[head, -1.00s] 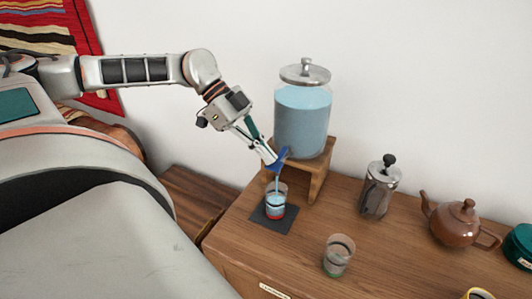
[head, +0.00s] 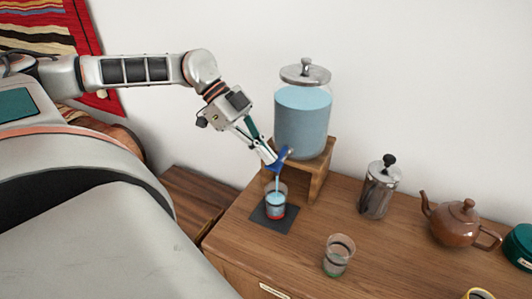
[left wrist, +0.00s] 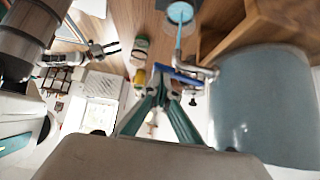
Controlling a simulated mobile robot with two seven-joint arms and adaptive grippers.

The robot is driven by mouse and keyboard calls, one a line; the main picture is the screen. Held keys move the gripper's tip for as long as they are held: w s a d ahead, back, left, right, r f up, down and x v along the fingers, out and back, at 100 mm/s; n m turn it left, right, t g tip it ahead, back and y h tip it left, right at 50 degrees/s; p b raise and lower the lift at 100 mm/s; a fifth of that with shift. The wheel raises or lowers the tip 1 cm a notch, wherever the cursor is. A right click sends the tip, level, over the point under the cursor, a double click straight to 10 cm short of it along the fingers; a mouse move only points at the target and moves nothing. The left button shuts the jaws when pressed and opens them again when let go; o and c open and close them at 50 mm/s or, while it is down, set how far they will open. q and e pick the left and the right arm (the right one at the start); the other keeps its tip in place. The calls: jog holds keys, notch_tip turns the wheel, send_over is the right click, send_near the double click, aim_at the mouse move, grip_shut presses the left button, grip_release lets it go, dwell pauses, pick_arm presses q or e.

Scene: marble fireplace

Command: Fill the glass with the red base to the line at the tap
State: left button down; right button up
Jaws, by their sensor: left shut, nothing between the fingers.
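The glass with the red base (head: 275,210) stands upright on a dark mat (head: 262,219) under the tap. It also shows from above in the left wrist view (left wrist: 180,13). A thin stream of water (head: 277,184) runs into it, and light blue water stands inside. I cannot make out the line or the exact level. The tap's blue lever (head: 275,166) is at my left gripper (head: 268,157), which is shut and empty with its tips against the lever. The tap (left wrist: 190,68) is on the glass dispenser (head: 303,125), which holds blue water.
The dispenser sits on a wooden stand (head: 319,178). A clear glass with a greenish base (head: 338,259) stands in front on the cabinet, and a press pot (head: 378,190) and brown teapot (head: 456,222) stand to the right. A small dark two-fingered gripper (left wrist: 108,48), perhaps my right one, shows in the left wrist view.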

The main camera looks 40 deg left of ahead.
dwell(0.8)
pick_arm(q)
jog(key=shift+r+p, duration=0.7)
jog(key=shift+r, duration=0.1)
pick_arm(e)
jog(key=shift+r, duration=0.75)
